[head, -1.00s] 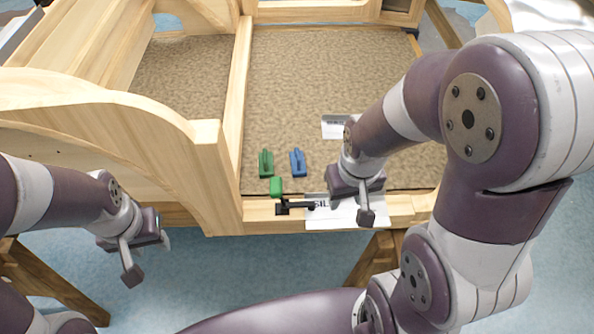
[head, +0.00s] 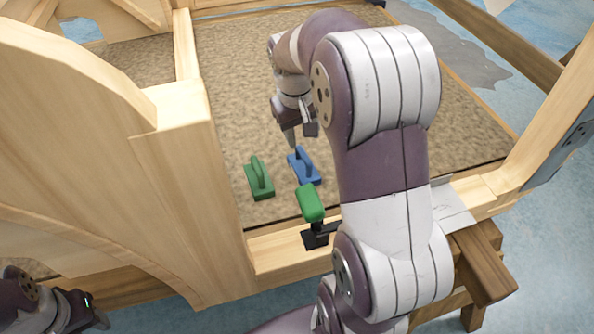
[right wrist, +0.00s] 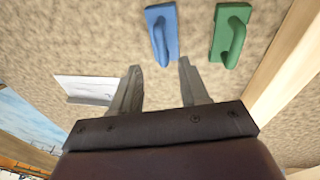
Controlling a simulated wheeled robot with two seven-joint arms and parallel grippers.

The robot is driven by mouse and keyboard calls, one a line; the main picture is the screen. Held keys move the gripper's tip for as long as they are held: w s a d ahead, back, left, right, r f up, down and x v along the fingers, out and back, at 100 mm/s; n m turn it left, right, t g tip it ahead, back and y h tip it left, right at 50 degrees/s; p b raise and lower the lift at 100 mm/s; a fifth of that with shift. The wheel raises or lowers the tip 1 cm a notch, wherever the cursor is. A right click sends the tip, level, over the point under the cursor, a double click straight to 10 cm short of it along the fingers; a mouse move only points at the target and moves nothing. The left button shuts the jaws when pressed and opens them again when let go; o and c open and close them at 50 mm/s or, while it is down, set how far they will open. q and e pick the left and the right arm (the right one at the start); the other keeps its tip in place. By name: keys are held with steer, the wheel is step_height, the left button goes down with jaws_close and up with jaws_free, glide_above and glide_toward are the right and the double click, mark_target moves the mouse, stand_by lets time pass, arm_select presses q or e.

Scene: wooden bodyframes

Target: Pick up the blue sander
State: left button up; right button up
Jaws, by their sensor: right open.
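The blue sander (head: 303,167) lies on the brown carpeted panel (head: 240,100), its handle up. It also shows in the right wrist view (right wrist: 162,32), ahead of the fingers and near the top edge. My right gripper (head: 298,138) is open and empty just behind the blue sander in the head view. In the right wrist view the two fingers (right wrist: 160,78) stand apart, with only carpet between them. My left gripper (head: 92,312) is at the bottom left corner, partly cut off, far from the sander; its fingers are not clear.
A green sander (head: 259,178) lies just left of the blue one. A green-topped black clamp (head: 311,204) stands on the wooden front rail (head: 285,250). A tall wooden side piece (head: 185,180) rises at the left. A white sheet (right wrist: 88,90) lies left of the fingers.

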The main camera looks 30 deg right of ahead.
mark_target(303, 153)
steer(key=f, duration=0.1)
steer(key=w+f, duration=0.1)
steer(key=f, duration=0.1)
steer(key=shift+d+f+b, duration=0.1)
steer(key=shift+f+b, duration=0.2)
steer(key=shift+b, duration=0.05)
steer(key=f, duration=0.1)
steer(key=f+b, duration=0.1)
steer(key=f, duration=0.1)
steer(key=f+b, duration=0.1)
steer(key=shift+s+d+f, duration=0.1)
steer(key=shift+d+f, duration=0.4)
steer(key=shift+f, duration=0.25)
arm_select(q)
steer(key=f, duration=0.3)
steer(key=shift+w+a+f, duration=0.1)
steer(key=shift+w+f, duration=0.15)
steer(key=shift+f, duration=0.05)
arm_select(e)
steer(key=shift+r, duration=0.1)
jaws_close()
